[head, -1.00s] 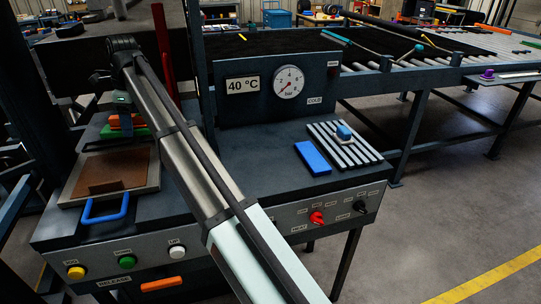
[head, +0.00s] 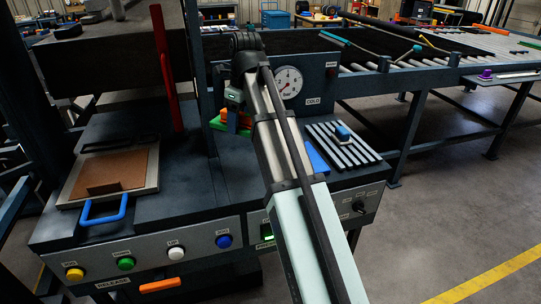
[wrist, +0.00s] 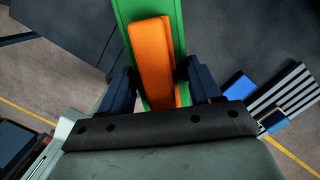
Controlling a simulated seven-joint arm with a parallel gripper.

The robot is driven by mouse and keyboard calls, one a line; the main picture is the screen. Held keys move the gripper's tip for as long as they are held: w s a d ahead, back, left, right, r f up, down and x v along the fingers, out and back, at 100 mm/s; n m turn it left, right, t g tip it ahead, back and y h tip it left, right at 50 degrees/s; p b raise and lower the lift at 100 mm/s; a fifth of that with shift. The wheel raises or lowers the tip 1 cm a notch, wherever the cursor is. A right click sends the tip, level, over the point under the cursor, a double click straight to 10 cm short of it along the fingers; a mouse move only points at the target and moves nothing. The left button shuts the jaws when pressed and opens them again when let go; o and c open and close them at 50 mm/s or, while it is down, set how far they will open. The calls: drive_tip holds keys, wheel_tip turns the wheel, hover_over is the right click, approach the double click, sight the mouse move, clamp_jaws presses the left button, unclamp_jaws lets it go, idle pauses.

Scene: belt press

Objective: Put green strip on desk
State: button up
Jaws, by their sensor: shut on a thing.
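My gripper (head: 232,112) is over the middle of the dark worktop (head: 180,180), in front of the gauge panel. The green strip (head: 216,124) is at its fingers, above the worktop, with an orange piece (head: 240,120) lying along its top. In the wrist view the strip (wrist: 178,25) runs away from the fingers. The orange piece (wrist: 152,55) sits on it between the two dark fingers (wrist: 160,88). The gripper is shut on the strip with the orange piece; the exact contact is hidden.
A brown plate in a metal frame with a blue handle (head: 104,210) is at left. A red lever (head: 163,70) stands behind it. A blue bar (head: 316,160), partly behind my arm, and a ribbed rack (head: 345,150) with a blue-topped piece are at right.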

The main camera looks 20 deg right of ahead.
drive_tip(key=d+f, duration=0.3)
drive_tip(key=d, duration=0.1)
approach(256, 165)
drive_tip(key=shift+w+a+f, duration=0.1)
drive_tip(key=shift+w+f, duration=0.05)
drive_tip(key=shift+f, duration=0.9)
drive_tip(key=shift+w+a+f, duration=0.15)
drive_tip(key=shift+f, duration=0.85)
drive_tip(key=shift+w+a+f, duration=0.1)
drive_tip(key=shift+f, duration=0.95)
drive_tip(key=o, duration=1.2)
drive_tip(key=shift+f, duration=0.15)
wheel_tip(256, 165, up, 12)
drive_tip(key=s+d, duration=0.1)
drive_tip(key=shift+s+d, duration=0.15)
